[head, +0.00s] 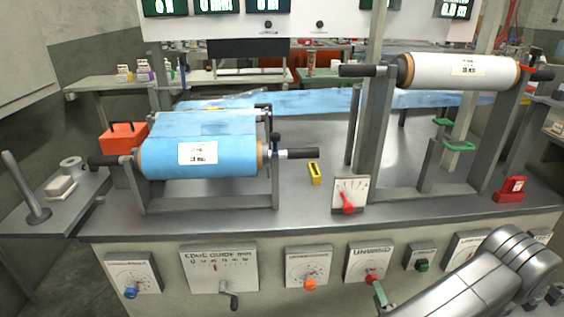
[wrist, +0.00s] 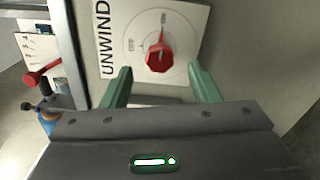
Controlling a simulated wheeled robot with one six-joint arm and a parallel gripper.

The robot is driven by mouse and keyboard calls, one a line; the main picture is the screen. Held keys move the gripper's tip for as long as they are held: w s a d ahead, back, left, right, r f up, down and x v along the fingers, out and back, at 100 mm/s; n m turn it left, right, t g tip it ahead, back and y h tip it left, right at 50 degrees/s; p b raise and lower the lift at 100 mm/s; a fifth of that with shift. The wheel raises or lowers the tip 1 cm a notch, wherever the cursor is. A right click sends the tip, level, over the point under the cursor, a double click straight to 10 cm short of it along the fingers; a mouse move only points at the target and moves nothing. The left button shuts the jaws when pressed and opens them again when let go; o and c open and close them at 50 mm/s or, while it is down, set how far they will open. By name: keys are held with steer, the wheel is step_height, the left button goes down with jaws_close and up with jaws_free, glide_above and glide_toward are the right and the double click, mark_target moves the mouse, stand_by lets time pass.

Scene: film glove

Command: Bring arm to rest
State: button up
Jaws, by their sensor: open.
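My gripper (wrist: 160,70) is open in the wrist view, with its two green fingers apart and nothing held between them. Beyond the fingertips is the red knob (wrist: 159,58) of the white UNWIND dial plate (wrist: 187,22). The knob appears between the fingers and I see no contact. In the head view my gripper (head: 380,294) shows as a green finger at the bottom, just below the UNWIND plate (head: 357,262) and its red knob (head: 371,279). My grey arm comes in from the lower right; the rest of the gripper is mostly hidden or out of frame.
The bench front carries several dials, including one with an orange knob (head: 309,285), and a hand crank (head: 229,293). On the bench are a blue film roll (head: 230,150), a white roll (head: 435,72), a red-lever gauge (head: 347,190), a yellow block (head: 314,174) and a red device (head: 510,190).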

mark_target(371, 285)
steer(key=w, duration=0.5)
steer(key=shift+w+a+b, duration=0.3)
steer(key=shift+w, duration=0.1)
steer(key=shift+s+d+n+b, duration=0.1)
steer(key=shift+s+n+b, duration=0.2)
steer(key=shift+n, duration=0.6)
steer(key=n+b, duration=0.2)
steer(key=n, duration=0.4)
steer(key=shift+w, duration=0.1)
steer(key=n+b, duration=0.2)
steer(key=n, duration=0.3)
steer(key=n+b, duration=0.1)
steer(key=n, duration=0.3)
steer(key=shift+b, duration=0.35)
steer(key=shift+n, duration=0.3)
